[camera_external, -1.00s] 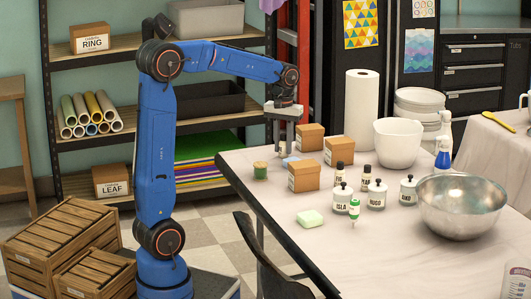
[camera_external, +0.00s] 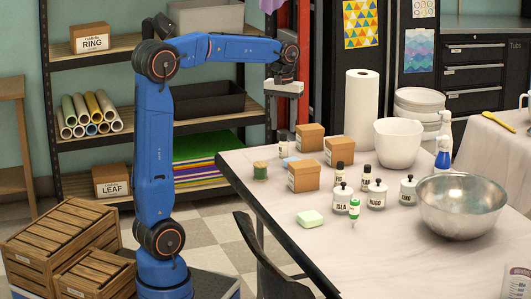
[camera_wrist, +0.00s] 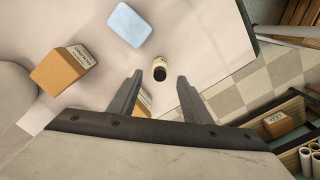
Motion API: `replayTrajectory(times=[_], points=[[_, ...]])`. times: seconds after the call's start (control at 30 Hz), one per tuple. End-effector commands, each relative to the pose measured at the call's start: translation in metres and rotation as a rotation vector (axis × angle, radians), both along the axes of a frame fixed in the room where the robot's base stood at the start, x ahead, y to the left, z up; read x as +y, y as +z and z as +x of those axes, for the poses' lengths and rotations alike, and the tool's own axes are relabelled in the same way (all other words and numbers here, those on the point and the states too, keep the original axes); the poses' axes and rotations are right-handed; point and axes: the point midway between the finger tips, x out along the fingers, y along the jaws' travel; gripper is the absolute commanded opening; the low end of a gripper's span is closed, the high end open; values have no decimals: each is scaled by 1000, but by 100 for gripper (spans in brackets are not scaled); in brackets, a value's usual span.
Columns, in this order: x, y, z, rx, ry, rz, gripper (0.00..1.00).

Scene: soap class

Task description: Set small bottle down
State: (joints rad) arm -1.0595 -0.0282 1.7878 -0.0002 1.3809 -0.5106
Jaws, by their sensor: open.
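A small bottle (camera_external: 283,146) with a dark cap and pale label stands upright at the table's far left corner, beside a brown box. In the wrist view the bottle (camera_wrist: 159,68) shows from above, between the fingertips in the picture and beyond them. My gripper (camera_external: 285,93) is raised well above the table, apart from the bottle. In the wrist view my gripper (camera_wrist: 160,76) has its two fingers spread, with nothing held.
Several labelled bottles (camera_external: 376,196), a white bowl (camera_external: 398,143) and a metal bowl (camera_external: 461,207) stand farther right. The table's front left is clear.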

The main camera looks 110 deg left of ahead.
Motion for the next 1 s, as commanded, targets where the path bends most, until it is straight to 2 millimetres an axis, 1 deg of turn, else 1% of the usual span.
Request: replayTrajectory(times=[0.03, 0.1, 0.23, 0.4, 0.67, 0.77, 0.83, 0.87, 0.9, 0.97, 1.0], points=[[0, 9, 0, -1, 0, 1, 44], [0, 19, 0, -1, 0, 2, 44], [0, 32, 0, -1, 0, 1, 44], [0, 39, 0, 0, 0, -1, 44], [-3, 39, 1, -1, -7, 1, 44], [-18, 40, 9, -7, -48, 11, 44], [-38, 38, 19, -14, -101, 23, 44], [-48, 38, 23, -18, -130, 29, 44], [-64, 37, 30, -24, -173, 39, 44], [-88, 34, 38, -34, -241, 53, 44], [-104, 32, 43, -41, -287, 64, 44]])
